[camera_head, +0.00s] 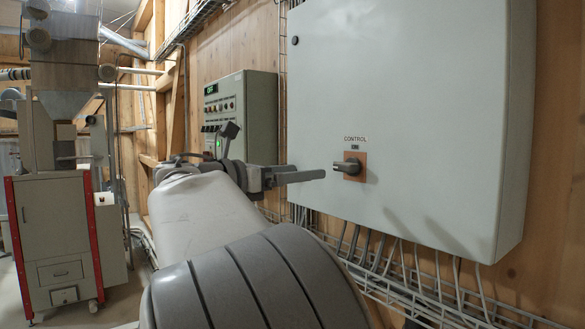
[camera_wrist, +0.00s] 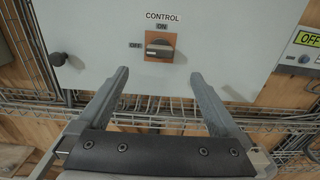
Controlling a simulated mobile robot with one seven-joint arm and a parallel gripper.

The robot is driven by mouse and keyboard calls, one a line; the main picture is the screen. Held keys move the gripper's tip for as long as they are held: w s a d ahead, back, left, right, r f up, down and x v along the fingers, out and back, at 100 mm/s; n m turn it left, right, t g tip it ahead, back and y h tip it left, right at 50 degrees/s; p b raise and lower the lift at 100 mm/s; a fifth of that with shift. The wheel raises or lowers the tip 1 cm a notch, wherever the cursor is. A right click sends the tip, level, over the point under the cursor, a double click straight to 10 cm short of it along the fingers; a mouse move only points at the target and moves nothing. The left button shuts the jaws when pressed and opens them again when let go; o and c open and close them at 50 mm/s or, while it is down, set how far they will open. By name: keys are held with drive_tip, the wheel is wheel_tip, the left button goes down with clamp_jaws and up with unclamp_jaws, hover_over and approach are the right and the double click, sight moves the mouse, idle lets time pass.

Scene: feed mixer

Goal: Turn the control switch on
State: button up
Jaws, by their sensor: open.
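The control switch (camera_head: 349,167) is a dark rotary knob on an orange plate, on the front of a large grey cabinet (camera_head: 415,90). In the wrist view the switch (camera_wrist: 160,48) has its handle lying horizontal, in line with the OFF label at its left; the ON label is above it. My gripper (camera_head: 323,174) points at the switch from the left in the head view, its tips a little short of the knob. In the wrist view my gripper (camera_wrist: 160,74) is open and empty, its fingers apart below the knob, one to either side.
A smaller control panel (camera_head: 250,105) with buttons and a green display is on the wall behind my arm. Cables and a wire tray (camera_head: 400,285) run below the cabinet. A box with an OFF label (camera_wrist: 308,40) is at the right in the wrist view.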

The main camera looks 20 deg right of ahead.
sight(341, 168)
drive_tip(key=p+x, duration=0.1)
drive_tip(key=x, duration=0.9)
drive_tip(key=shift+w+d+f, duration=0.1)
drive_tip(key=shift+w+d, duration=0.05)
drive_tip(key=shift+d, duration=0.25)
drive_tip(key=c, duration=1.4)
